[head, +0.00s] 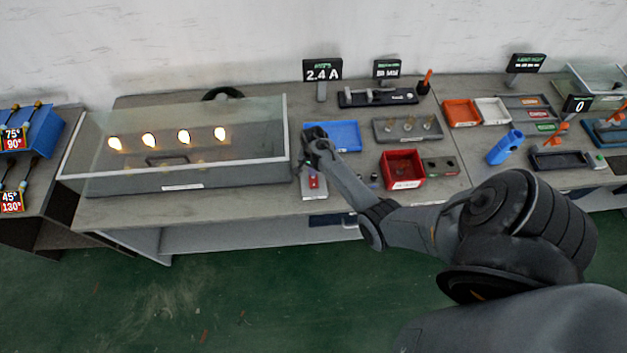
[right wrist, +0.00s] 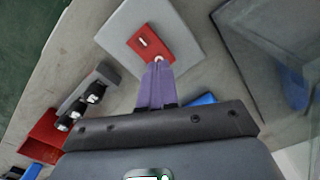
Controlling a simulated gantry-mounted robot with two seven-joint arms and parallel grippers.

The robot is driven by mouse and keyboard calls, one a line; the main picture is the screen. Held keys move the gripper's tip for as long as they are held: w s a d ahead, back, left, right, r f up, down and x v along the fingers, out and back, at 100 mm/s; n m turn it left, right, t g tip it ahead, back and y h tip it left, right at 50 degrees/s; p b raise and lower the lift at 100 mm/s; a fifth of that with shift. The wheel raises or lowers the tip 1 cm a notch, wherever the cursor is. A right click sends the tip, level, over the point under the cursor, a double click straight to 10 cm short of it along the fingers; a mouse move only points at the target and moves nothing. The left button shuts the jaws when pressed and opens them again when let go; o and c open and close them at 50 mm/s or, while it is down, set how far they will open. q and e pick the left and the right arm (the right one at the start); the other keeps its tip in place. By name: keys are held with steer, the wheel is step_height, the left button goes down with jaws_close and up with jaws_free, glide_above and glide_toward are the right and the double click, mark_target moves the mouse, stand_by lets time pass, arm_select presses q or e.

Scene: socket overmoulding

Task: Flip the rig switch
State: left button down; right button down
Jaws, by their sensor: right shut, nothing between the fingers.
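The rig switch is a light grey box (head: 314,190) with a red plate (head: 313,181) on top, near the front edge of the bench, right of the glass-walled rig. In the right wrist view the red plate (right wrist: 165,42) carries a small pale toggle lever (right wrist: 158,59). My right gripper (head: 308,165) is shut and empty, over the far side of the switch box. In the right wrist view its purple fingertips (right wrist: 158,66) are at the lever; I cannot tell whether they touch. My left gripper is not in view.
The glass-walled rig (head: 175,180) holds several glowing bulbs. A display (head: 322,72) behind reads 2.4 A. A blue tray (head: 345,135) lies behind my right gripper. A red bin (head: 402,168) and a grey holder with pegs (head: 408,131) stand to the right.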

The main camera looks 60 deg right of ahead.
steer(key=shift+f, duration=0.2)
stand_by(0.5)
steer(key=shift+f+b, duration=0.65)
steer(key=shift+f, duration=0.1)
stand_by(0.4)
step_height(320, 180, up, 2)
steer(key=shift+p, duration=1.05)
step_height(320, 180, up, 5)
steer(key=p, duration=0.5)
steer(key=shift+p, duration=0.35)
